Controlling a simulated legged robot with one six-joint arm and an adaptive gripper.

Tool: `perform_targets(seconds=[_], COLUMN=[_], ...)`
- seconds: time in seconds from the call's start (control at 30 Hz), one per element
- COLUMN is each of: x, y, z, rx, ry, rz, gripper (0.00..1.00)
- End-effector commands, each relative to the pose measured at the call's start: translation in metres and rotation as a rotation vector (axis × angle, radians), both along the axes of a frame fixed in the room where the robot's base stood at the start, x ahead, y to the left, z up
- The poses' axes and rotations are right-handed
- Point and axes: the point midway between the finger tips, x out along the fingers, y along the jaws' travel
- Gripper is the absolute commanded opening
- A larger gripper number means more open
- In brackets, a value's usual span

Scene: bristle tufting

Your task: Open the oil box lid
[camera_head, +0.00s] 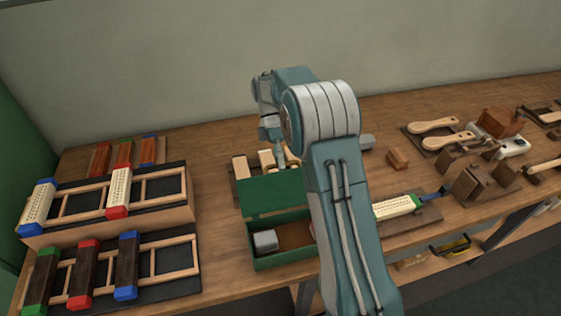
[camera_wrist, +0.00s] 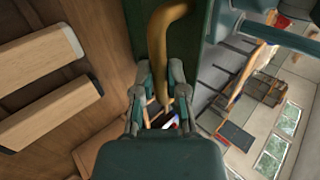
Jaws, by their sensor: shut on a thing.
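The green oil box (camera_head: 285,262) stands on the bench, and its front is partly covered by my arm. Its green lid (camera_head: 272,193) is raised and stands roughly upright at the back of the box, so the inside shows. In the wrist view the lid appears as a dark green panel (camera_wrist: 205,30) with a curved brown handle (camera_wrist: 168,25). My gripper (camera_wrist: 160,108) is shut on the handle. In the head view my gripper (camera_head: 281,157) is at the lid's top edge, partly hidden by my arm.
A grey metal block (camera_head: 265,241) sits in the box's left part. Wooden brush blocks (camera_head: 241,167) lie close behind the lid. Racks with colour-ended brushes (camera_head: 118,190) fill the left. A green-ended brush (camera_head: 396,207) and wooden blocks (camera_head: 470,186) are at right.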

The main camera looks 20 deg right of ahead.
Motion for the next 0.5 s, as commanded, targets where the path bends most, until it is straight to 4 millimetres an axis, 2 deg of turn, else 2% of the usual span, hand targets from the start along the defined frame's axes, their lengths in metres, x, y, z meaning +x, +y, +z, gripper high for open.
perform_targets(seconds=[0.03,0.4,0.43,0.47,0.5], x=[0.0036,0.0046,0.0046,0.0046,0.0045], y=[-0.0001,-0.0001,-0.0001,-0.0001,-0.0001], z=[-0.0047,-0.0046,-0.0044,-0.0043,-0.0039], rx=[-0.001,-0.001,-0.001,-0.001,-0.001], ry=[-0.012,-0.011,-0.011,-0.011,-0.012], rz=[-0.001,-0.001,-0.001,-0.001,-0.001], gripper=[0.00,0.00,0.31,0.44,0.53])
